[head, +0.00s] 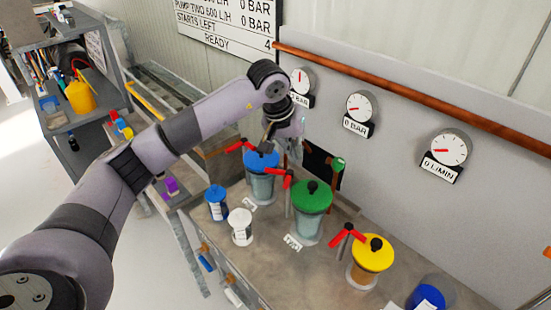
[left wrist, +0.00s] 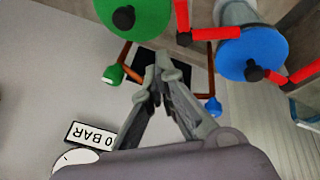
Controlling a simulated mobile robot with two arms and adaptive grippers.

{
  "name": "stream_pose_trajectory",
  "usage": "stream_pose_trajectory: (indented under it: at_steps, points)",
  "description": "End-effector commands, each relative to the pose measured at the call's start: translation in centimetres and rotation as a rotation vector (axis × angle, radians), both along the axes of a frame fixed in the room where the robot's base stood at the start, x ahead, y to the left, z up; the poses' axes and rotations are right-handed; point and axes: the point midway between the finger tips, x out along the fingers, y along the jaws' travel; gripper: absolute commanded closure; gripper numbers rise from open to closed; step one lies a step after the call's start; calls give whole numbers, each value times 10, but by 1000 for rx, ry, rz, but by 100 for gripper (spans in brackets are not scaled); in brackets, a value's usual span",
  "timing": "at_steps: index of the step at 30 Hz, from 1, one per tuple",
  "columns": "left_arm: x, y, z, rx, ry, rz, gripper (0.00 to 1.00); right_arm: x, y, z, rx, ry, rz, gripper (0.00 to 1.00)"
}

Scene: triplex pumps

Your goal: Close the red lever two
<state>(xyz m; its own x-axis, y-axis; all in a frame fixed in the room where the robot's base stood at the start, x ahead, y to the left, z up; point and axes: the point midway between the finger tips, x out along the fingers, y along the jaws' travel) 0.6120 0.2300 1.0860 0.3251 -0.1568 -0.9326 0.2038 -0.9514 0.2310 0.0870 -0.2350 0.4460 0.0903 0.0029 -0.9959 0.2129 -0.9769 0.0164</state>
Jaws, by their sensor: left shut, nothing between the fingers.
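Three red levers stand beside the lidded pots on the bench: one by the blue-lidded pot (head: 261,160), a middle one (head: 278,171) by the green-lidded pot (head: 312,198), and one (head: 347,234) by the yellow-lidded pot (head: 372,254). I cannot read which is number two. My left gripper (head: 291,155) is above the bench, behind the middle lever and near the wall. In the left wrist view its fingers (left wrist: 166,68) are shut and empty, apart from the middle lever (left wrist: 210,34). The blue-side lever (left wrist: 298,74) shows there too. My right gripper is not in view.
Three gauges, including one reading 0 L/MIN (head: 448,149), and a copper pipe (head: 400,95) are on the wall. A blue-capped jar (head: 216,203) and a white jar (head: 241,227) stand at the bench front. A tool cart (head: 75,100) is far left.

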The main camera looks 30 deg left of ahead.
Motion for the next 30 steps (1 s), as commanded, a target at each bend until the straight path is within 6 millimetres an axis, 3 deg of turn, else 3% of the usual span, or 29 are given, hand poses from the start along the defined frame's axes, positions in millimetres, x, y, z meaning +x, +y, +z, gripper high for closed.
stream_pose_trajectory:
  at_steps: [1,3,6,11,21,30]
  points:
    - [2,24,8,86,3,4,100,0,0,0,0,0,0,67]
    - [2,48,15,170,14,5,100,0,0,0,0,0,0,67]
    - [1,64,18,228,28,7,100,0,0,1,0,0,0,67]
    - [5,67,5,237,35,7,100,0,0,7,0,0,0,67]
    - [23,69,-52,232,33,7,100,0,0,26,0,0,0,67]
    - [30,71,-75,232,29,6,100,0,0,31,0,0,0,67]
